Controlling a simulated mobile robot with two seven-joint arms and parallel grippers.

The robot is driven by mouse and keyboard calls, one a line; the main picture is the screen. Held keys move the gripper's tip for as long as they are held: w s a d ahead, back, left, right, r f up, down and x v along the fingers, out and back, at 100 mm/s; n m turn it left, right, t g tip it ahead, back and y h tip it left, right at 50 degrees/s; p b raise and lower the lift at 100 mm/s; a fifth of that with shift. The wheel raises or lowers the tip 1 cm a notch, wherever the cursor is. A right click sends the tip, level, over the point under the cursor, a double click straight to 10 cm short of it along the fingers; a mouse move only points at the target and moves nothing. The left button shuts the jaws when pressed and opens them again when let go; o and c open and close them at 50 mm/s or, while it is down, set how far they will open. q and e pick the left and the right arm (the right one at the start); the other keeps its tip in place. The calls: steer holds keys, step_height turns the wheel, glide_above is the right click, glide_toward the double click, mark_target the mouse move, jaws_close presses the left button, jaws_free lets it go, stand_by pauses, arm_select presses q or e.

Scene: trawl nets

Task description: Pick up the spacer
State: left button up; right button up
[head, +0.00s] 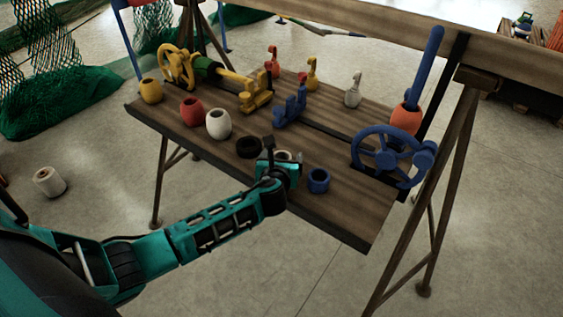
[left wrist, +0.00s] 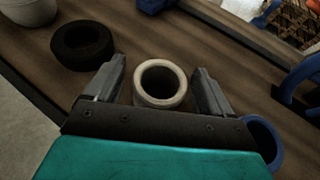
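Three ring-shaped spacers lie near the front edge of the wooden bench: a black ring (head: 249,147), a white ring (head: 283,155) and a blue ring (head: 318,181). My left gripper (head: 283,153) is over the white ring and partly hides it in the head view. In the left wrist view my left gripper (left wrist: 159,72) is open, with one finger on each side of the white ring (left wrist: 160,102). Gaps show between the ring and both fingers. The black ring (left wrist: 82,46) is to the left and the blue ring (left wrist: 264,140) to the right. My right gripper is not in view.
The bench (head: 335,205) also holds a white float (head: 218,124), a red float (head: 191,111), a yellow float (head: 151,91), a blue clamp-like part (head: 291,108) and a blue handwheel (head: 390,153). Green nets (head: 60,105) lie left. The bench's front edge is close to my arm.

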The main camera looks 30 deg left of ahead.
arm_select(q)
steer(key=c, duration=1)
steer(key=shift+o, duration=0.2)
steer(key=shift+r, duration=0.1)
step_height(320, 180, up, 20)
steer(key=p, duration=0.2)
